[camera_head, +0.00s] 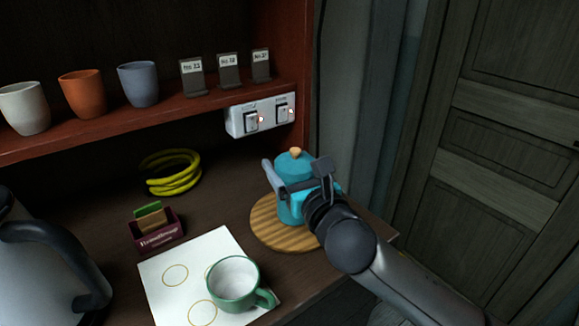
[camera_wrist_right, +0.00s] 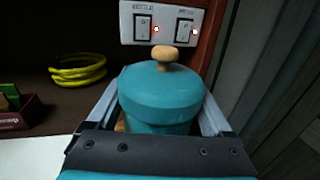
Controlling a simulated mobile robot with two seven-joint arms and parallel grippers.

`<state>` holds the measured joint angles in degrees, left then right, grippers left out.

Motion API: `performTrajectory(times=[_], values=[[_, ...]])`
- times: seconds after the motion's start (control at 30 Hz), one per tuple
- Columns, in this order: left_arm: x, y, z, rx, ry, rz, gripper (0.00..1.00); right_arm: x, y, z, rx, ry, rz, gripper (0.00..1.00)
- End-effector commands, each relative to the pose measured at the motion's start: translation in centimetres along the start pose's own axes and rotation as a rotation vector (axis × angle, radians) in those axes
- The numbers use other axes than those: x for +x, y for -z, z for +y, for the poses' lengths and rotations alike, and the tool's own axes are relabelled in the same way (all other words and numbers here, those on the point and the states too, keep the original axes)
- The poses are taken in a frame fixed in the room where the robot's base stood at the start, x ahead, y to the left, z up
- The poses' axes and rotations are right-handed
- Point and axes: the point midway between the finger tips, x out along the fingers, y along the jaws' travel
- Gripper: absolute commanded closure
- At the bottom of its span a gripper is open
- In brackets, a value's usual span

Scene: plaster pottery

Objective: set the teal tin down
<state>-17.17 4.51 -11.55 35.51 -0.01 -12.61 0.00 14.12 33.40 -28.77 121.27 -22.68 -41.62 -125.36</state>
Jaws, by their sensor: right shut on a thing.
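The teal tin (camera_head: 291,207), with a domed lid and a pale wooden knob, stands upright over the round wooden board (camera_head: 264,234). My right gripper (camera_head: 294,178) is shut on the teal tin, with one finger on each side of its body. The tin also fills the middle of the right wrist view (camera_wrist_right: 161,100), between the two grey fingers. I cannot tell whether its base touches the board, since the lower part is partly hidden. My left gripper is not in view.
A green cup (camera_head: 232,284) stands on a white sheet (camera_head: 165,295) left of the board. A small card box (camera_head: 158,234), a yellow coil (camera_head: 172,184) and a kettle (camera_head: 45,260) are farther left. A switch panel (camera_head: 261,115) is behind the tin. The counter's right edge is close.

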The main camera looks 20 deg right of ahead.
Motion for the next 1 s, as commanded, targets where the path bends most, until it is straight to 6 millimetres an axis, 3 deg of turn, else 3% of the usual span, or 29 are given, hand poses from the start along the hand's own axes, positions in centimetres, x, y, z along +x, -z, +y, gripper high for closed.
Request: performTrajectory(times=[0.17, 0.2, 0.3, 0.67, 1.0], values=[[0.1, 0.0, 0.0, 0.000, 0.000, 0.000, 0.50, 0.0, 0.3, 0.0, -0.002, 0.000, -0.001, 0.86], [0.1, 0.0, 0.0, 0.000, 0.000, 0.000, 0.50, 0.0, 0.3, 0.0, -0.002, 0.000, 0.000, 0.12], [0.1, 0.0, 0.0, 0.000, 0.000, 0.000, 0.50, 0.0, 0.3, 0.0, -0.001, 0.000, 0.000, 0.01], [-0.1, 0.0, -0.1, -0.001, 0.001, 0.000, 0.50, -0.3, -0.1, 0.0, 0.000, -0.001, 0.001, 0.00], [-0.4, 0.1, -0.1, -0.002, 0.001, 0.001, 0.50, -5.4, 0.0, 0.0, -0.002, -0.002, 0.003, 0.00]])
